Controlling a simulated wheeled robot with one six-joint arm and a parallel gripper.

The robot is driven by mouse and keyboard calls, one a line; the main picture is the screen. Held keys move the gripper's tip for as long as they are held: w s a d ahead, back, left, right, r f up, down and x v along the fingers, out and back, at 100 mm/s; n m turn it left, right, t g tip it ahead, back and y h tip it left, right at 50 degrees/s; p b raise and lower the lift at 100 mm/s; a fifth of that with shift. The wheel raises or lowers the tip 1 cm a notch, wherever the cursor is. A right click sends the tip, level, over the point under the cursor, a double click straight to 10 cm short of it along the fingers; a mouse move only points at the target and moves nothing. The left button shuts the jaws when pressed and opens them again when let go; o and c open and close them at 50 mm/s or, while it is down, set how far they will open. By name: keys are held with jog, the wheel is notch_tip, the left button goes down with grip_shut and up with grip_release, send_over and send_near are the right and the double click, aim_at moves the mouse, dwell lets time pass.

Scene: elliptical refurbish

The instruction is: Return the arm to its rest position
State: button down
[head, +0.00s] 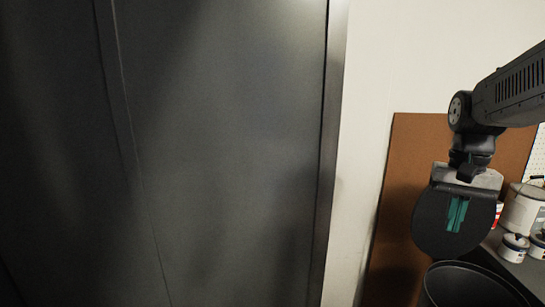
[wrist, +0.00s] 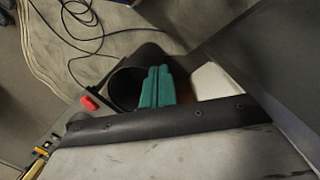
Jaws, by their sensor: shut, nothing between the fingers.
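My arm reaches in from the right edge of the head view and bends down at the wrist. My gripper (head: 457,213) hangs at the right, pointing down, with its teal fingers together and nothing between them. It is in front of a brown board and, in the picture, just above a black bin. In the wrist view, the teal fingers of my gripper (wrist: 157,85) also show closed and empty, in front of a dark round opening.
A large dark panel (head: 220,150) fills the left, beside a pale wall (head: 375,70). The brown board (head: 410,145) leans there. The black bin (head: 465,285) stands below my gripper. Paint cans (head: 514,246) stand at far right. A black cable (wrist: 85,45) lies on the floor.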

jog(key=s+a+n+t, duration=0.1)
jog(key=s+a+n, duration=0.2)
jog(key=s, duration=0.6)
jog(key=s+a+f+n+t, duration=0.1)
jog(key=s+a+n, duration=0.1)
jog(key=s+a, duration=0.6)
jog(key=shift+s+f+n+t, duration=0.3)
jog(key=shift+s+n, duration=0.1)
jog(key=shift+s, duration=0.1)
jog(key=shift+a, duration=0.1)
jog(key=shift+s, duration=0.15)
